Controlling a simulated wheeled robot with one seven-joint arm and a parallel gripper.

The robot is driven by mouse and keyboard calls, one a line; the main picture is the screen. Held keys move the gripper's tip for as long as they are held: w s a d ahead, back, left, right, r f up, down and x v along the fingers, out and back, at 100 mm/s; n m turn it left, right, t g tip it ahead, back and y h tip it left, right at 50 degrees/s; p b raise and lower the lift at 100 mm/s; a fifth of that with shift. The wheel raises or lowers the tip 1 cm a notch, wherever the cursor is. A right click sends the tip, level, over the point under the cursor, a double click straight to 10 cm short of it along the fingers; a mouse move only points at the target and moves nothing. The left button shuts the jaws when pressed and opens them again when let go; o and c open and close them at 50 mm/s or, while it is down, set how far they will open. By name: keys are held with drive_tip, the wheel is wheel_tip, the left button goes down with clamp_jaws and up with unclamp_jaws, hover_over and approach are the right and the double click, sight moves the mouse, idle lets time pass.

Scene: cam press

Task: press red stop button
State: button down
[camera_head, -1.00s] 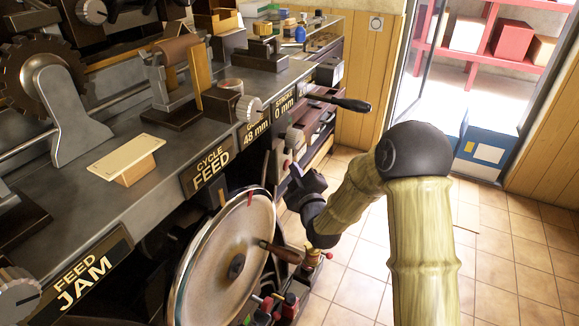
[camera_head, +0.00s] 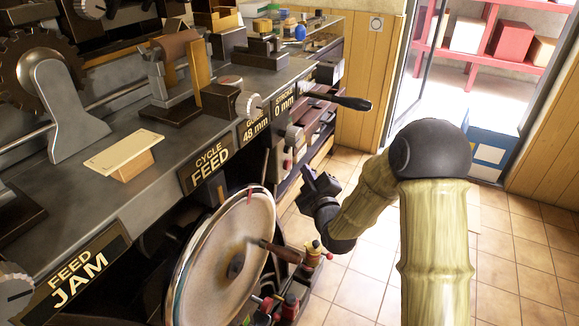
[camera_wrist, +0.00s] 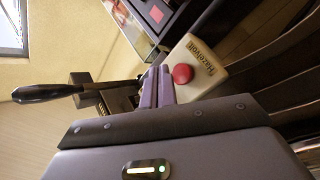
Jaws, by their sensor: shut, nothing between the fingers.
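The red button (camera_wrist: 182,74) is a round dome on a pale box (camera_wrist: 203,68) with dark lettering, in the wrist view just right of my fingers. My gripper (camera_wrist: 158,72) has its purple fingers together and empty. The fingertips appear close to the button's left side in the picture; whether they touch it is unclear. In the head view my gripper (camera_head: 310,180) is beside the machine's front, right of the large wheel.
A large wheel (camera_head: 215,275) with a wooden handle stands left of my gripper. A black-handled lever (camera_head: 345,101) sticks out above it and also shows in the wrist view (camera_wrist: 45,92). Tiled floor (camera_head: 365,265) is open to the right.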

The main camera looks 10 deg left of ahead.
drive_tip(key=d, duration=0.1)
drive_tip(key=s+d, duration=0.1)
drive_tip(key=d, duration=0.1)
drive_tip(key=shift+s+b, duration=0.1)
drive_tip(key=shift+b, duration=0.3)
drive_tip(key=shift+d, duration=0.1)
drive_tip(key=s+d+f+m+g+h, duration=0.55)
drive_tip(key=s+d+m+g, duration=0.2)
drive_tip(key=d, duration=0.25)
drive_tip(key=s+d+m+g+h, duration=0.1)
drive_tip(key=s+d+m+g, duration=0.25)
drive_tip(key=s, duration=0.55)
drive_tip(key=s+d+m+g+h, duration=0.1)
drive_tip(key=s+d+m+g, duration=0.25)
drive_tip(key=s, duration=0.55)
drive_tip(key=w+p+v, duration=0.2)
drive_tip(key=p+v, duration=1)
drive_tip(key=w+r+p+v, duration=0.1)
drive_tip(key=w+p+v, duration=0.2)
drive_tip(key=p+v, duration=0.8)
drive_tip(key=w+r+p+v, duration=0.1)
drive_tip(key=w+p+v, duration=0.2)
drive_tip(key=p+v, duration=0.9)
drive_tip(key=a+p, duration=0.1)
drive_tip(key=p, duration=0.1)
drive_tip(key=shift+w+r+p, duration=0.2)
drive_tip(key=shift+r+p, duration=0.15)
drive_tip(key=shift+p, duration=0.05)
drive_tip(key=shift+a, duration=0.1)
